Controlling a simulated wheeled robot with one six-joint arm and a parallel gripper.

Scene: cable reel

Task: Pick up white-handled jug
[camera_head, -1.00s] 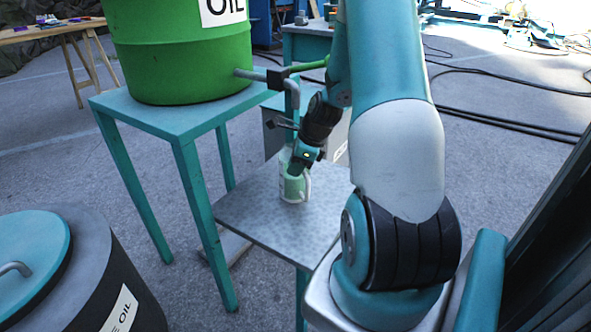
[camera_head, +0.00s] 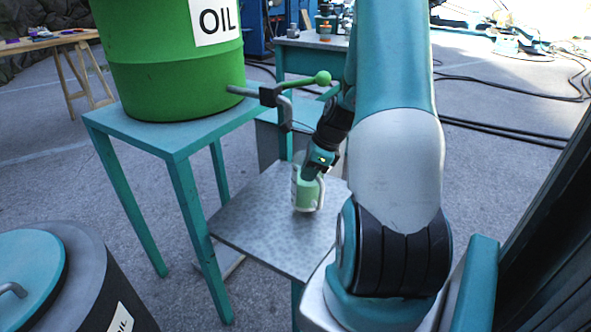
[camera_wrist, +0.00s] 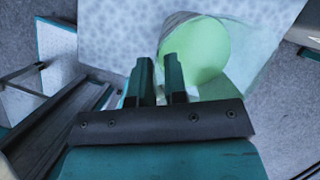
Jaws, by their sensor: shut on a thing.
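The jug (camera_head: 306,195), pale green with white edges, is over the grey metal lower table (camera_head: 262,225) in the head view. I cannot tell whether its base touches the tabletop. My gripper (camera_head: 310,172) is at the jug's upper part, shut on it. In the wrist view the jug's open mouth and green inside (camera_wrist: 212,50) show at upper right. My two fingers (camera_wrist: 158,66) stand close together at the jug's near side. Which part lies between them, handle or wall, is hard to make out.
A green OIL drum (camera_head: 170,70) stands on a teal table (camera_head: 172,137) at left, its tap (camera_head: 270,95) reaching out above and behind the jug. A dark lidded barrel (camera_head: 85,265) is at lower left. The lower table's front part is clear.

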